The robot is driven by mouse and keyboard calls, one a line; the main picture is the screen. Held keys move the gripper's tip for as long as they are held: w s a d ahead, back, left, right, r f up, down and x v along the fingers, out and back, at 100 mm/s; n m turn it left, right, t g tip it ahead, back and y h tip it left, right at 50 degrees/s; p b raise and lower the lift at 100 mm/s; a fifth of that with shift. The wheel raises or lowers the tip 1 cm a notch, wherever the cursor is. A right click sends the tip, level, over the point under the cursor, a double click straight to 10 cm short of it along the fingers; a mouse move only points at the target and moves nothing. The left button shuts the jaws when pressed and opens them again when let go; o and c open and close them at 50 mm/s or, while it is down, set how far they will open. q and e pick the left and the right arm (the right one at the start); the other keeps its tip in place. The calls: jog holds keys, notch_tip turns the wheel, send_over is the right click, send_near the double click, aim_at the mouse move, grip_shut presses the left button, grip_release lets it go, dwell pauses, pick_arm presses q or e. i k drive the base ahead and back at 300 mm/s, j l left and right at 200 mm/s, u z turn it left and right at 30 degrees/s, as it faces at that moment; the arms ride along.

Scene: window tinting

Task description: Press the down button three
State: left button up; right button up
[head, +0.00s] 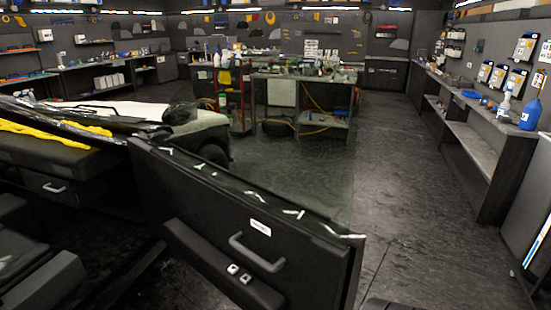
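An open black vehicle door (205,215) slants across the lower middle of the head view, its inner side facing me. Two small light switch buttons (239,273) sit side by side on its dark armrest (205,255). They are too small to tell which one is down. A grey pull handle (257,254) is just above and to the right of them, with a white label (260,227) above it. Neither of my grippers shows in this view, and nothing touches the buttons.
A dark vehicle interior (75,190) with yellow cloth (55,133) lies left of the door. A cluttered workbench (300,78) and a red cart (237,115) stand behind. A long shelf (465,140) lines the right wall. The dark floor right of the door is clear.

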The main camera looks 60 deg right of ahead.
aim_at(246, 278)
jog(key=z, duration=1.45)
